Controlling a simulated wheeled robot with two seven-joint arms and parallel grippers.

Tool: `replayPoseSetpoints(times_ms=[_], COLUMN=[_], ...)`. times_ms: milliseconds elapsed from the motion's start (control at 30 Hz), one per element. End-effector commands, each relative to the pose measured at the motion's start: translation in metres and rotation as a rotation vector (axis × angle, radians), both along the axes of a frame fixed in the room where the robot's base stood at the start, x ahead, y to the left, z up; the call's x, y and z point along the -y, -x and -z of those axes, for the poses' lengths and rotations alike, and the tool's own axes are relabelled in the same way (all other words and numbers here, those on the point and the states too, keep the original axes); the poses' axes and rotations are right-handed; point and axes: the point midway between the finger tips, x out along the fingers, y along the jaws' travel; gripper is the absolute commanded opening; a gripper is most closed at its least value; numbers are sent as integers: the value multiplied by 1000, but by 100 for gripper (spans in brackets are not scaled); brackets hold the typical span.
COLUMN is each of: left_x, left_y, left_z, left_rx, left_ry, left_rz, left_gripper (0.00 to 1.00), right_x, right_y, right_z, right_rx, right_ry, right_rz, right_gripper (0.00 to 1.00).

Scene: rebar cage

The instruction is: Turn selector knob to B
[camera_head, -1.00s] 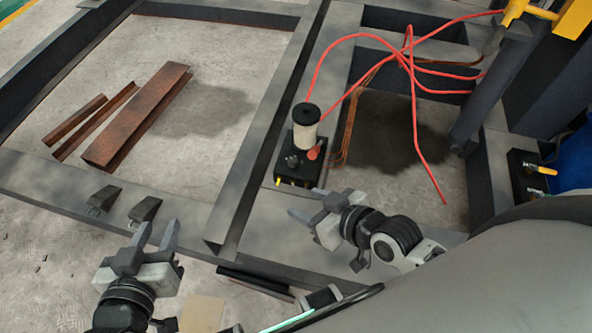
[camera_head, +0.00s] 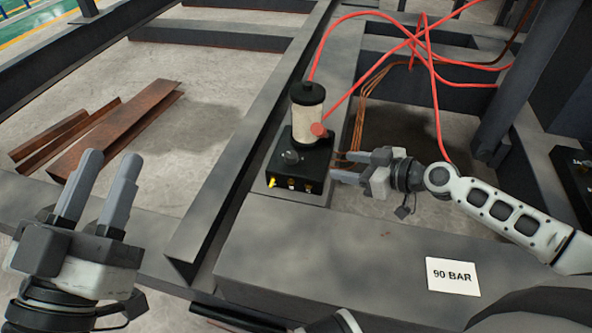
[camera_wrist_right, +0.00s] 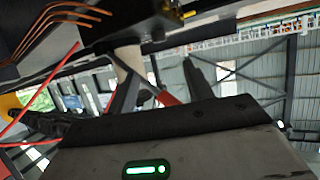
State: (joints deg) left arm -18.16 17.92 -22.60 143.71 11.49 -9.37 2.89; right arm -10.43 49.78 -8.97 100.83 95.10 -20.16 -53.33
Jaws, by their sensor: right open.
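The black control box (camera_head: 297,172) sits on the grey steel beam in the head view. Its dark selector knob (camera_head: 291,156) is on top, left of a red knob (camera_head: 319,130) and in front of a pale cylinder (camera_head: 307,115) with a black cap. The knob's marked letters are too small to read. My right gripper (camera_head: 340,167) is open and empty just right of the box, fingers pointing left at it. In the right wrist view, its fingers (camera_wrist_right: 155,75) are apart, with the dark box (camera_wrist_right: 130,22) beyond. My left gripper (camera_head: 97,185) is open and empty at the left.
Red hoses (camera_head: 428,75) run from the cylinder to the upper right. Copper-coloured lines (camera_head: 372,100) run behind the box. Rusty steel channels (camera_head: 115,128) lie on the floor at the left. A "90 BAR" card (camera_head: 453,276) lies on the front beam. A dark post (camera_head: 540,75) stands at the right.

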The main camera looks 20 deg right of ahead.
Motion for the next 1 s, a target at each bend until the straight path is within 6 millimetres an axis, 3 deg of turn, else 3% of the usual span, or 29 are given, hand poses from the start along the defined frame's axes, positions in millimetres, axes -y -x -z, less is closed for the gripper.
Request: replayPoseSetpoints(times_ms=[233, 433, 800, 1000], left_x=[0, 0, 1, 3], left_y=[1, 1, 10, 17], left_z=[-2, -6, -30, -40], left_rx=[17, 59, 306, 414], left_ry=[0, -9, -65, -87], left_rz=[2, -2, -19, -24], left_gripper=[36, 36, 36, 36], right_x=[-7, -27, -62, -71], right_y=[-18, -51, -109, -125], right_z=[6, 22, 52, 60], right_rx=[6, 6, 5, 2], right_ry=[-2, -4, -2, -2], right_rz=[2, 2, 2, 3], right_gripper=[51, 51, 51, 51])
